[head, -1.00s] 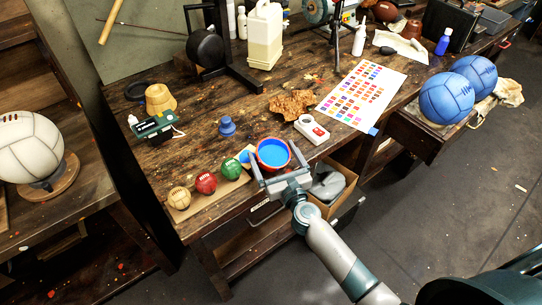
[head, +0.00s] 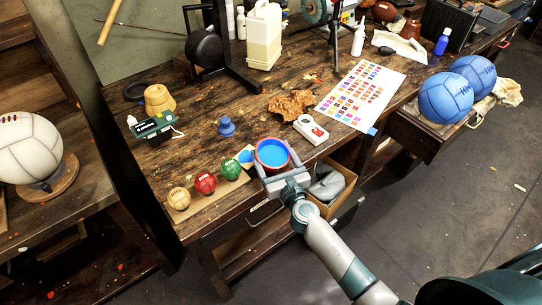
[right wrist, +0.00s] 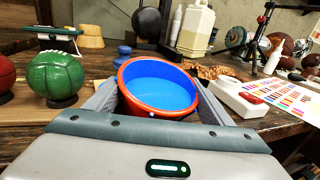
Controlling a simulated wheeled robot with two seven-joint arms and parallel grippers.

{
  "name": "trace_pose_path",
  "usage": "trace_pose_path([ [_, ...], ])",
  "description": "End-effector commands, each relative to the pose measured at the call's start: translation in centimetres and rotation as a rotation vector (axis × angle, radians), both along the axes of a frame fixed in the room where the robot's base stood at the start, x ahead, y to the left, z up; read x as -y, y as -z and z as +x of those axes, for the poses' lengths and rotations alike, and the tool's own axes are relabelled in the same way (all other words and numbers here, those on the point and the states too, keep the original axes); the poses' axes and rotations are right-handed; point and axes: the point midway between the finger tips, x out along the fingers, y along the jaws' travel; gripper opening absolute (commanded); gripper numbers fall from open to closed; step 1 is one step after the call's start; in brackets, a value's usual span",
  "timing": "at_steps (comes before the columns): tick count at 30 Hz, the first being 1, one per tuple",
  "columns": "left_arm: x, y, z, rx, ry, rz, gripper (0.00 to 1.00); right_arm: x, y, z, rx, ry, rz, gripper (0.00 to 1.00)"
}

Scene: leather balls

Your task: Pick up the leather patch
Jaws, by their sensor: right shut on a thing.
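A crumpled brown piece that looks like the leather patch (head: 292,104) lies on the workbench, behind the red-rimmed bowl. In the right wrist view a part of it (right wrist: 212,72) shows behind the bowl. My right gripper (head: 276,165) is at the bench's front edge, shut on the orange-red bowl (head: 287,164), which has a bright blue inside. In the right wrist view its fingers press the sides of the bowl (right wrist: 150,113). The bowl looks upright; I cannot tell whether it is off the bench. My left gripper is not in view.
Small balls, tan, red and green (head: 230,169), stand left of the bowl. A white device (head: 311,129) and a colour chart (head: 362,95) lie to its right. A blue knob-like piece (head: 226,127) stands behind. An open box (head: 334,187) is below the bench edge.

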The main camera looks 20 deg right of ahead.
Motion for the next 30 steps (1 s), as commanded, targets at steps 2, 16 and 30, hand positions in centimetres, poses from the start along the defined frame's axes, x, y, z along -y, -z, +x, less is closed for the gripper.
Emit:
trace_pose_path([
  [2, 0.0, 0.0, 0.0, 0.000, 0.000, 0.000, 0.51, 0.0, -0.1, 0.0, 0.001, 0.000, 0.000, 0.44],
  [16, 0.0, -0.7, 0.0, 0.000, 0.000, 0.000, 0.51, 0.0, -1.1, 0.1, 0.002, 0.000, -0.001, 0.44],
  [30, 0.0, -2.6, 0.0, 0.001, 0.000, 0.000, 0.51, 0.0, -4.3, 0.0, 0.002, -0.001, -0.001, 0.44],
])
